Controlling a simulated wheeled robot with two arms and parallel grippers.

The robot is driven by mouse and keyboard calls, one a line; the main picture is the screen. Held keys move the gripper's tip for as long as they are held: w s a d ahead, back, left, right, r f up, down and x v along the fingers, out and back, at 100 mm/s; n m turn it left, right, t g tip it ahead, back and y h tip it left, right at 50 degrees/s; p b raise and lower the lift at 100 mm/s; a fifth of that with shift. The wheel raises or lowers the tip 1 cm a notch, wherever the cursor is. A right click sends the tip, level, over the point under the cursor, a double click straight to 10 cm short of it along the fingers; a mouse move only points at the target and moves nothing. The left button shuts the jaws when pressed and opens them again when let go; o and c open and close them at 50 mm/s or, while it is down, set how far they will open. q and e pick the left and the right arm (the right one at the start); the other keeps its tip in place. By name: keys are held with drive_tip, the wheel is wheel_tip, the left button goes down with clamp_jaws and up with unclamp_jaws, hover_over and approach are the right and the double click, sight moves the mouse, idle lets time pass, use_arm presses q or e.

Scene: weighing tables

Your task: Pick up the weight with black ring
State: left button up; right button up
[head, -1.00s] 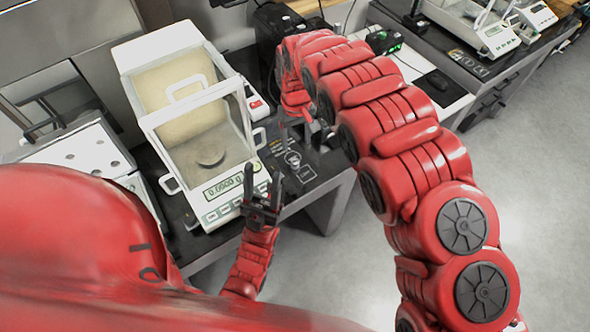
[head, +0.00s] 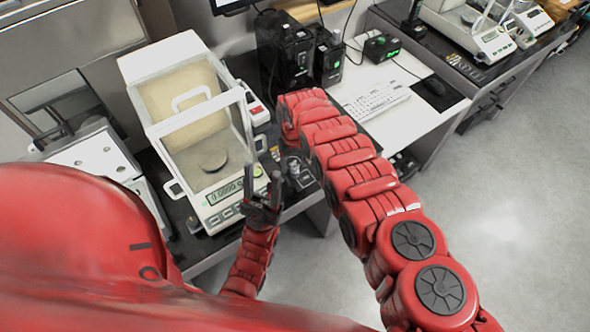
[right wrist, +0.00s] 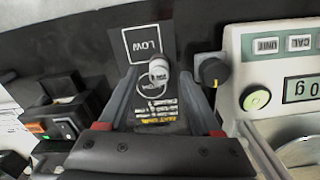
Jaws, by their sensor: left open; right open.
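A small pale metal weight (right wrist: 158,70) stands on the black mat, on a printed circle below the word LOW, in the right wrist view. A black ring on it cannot be made out. It also shows small in the head view (head: 292,164), beside my right arm. My right gripper (right wrist: 160,82) is open, its two fingers on either side of the weight with gaps visible. In the head view my right gripper is mostly hidden by its own arm. My left gripper (head: 262,184) is open and empty in front of the balance (head: 222,217).
A round black knob (right wrist: 213,71) sits at the balance's edge, close to my right finger. A black device (right wrist: 62,110) stands left on the mat. The balance's glass chamber holds a round pan (head: 212,160). Behind are a keyboard (head: 377,100) and black boxes (head: 284,48).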

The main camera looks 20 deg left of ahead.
drive_tip(key=shift+d+f, duration=0.1)
drive_tip(key=shift+f, duration=0.3)
drive_tip(key=shift+c, duration=0.3)
clamp_jaws()
